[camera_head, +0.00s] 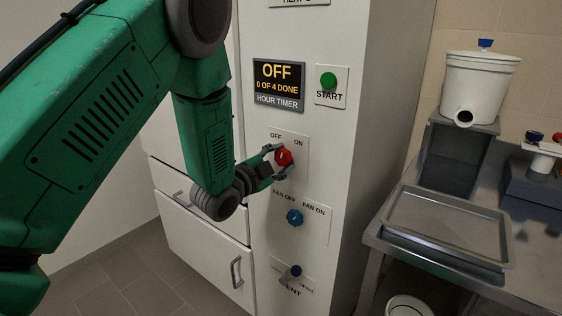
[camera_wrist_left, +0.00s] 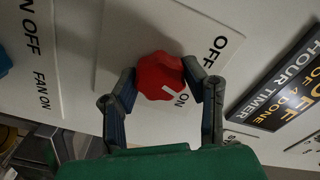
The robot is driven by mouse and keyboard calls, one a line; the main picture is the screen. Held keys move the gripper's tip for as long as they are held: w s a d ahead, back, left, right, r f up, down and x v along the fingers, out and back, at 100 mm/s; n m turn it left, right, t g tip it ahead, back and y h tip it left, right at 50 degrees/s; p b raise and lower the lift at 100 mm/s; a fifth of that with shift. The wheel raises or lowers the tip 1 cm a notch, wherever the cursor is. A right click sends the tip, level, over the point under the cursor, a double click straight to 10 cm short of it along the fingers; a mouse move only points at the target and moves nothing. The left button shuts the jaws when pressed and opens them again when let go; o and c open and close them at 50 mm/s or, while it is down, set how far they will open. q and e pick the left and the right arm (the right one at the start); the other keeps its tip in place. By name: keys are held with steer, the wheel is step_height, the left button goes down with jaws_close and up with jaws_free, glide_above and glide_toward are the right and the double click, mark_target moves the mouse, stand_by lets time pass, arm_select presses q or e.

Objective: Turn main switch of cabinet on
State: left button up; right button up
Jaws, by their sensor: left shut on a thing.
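The main switch is a red knob (camera_head: 284,157) on a white plate with OFF and ON labels on the cabinet front (camera_head: 338,190). My left gripper (camera_head: 277,161) is shut on the red knob, coming in from the left. In the left wrist view the red knob (camera_wrist_left: 160,76) sits between the two fingers of my left gripper (camera_wrist_left: 168,88). Its white mark lies on the side towards the ON label in that view. The hour timer display (camera_head: 278,84) above reads OFF and 0 OF 4 DONE. My right gripper is not in view.
A green START button (camera_head: 329,81) is right of the timer. Below the red knob are a blue fan knob (camera_head: 295,217) and a vent lever (camera_head: 295,271). A metal table with a tray (camera_head: 447,226) and a white bucket (camera_head: 482,88) stand to the right.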

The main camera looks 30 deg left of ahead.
arm_select(q)
steer(key=shift+f+m+b, duration=0.1)
steer(key=shift+m+b, duration=0.3)
steer(key=shift+m, duration=1.2)
steer(key=o, duration=1.1)
steer(key=s, duration=0.8)
steer(key=s+a, duration=0.1)
steer(key=s, duration=0.2)
steer(key=shift+s+f, duration=0.1)
steer(key=shift+s, duration=0.3)
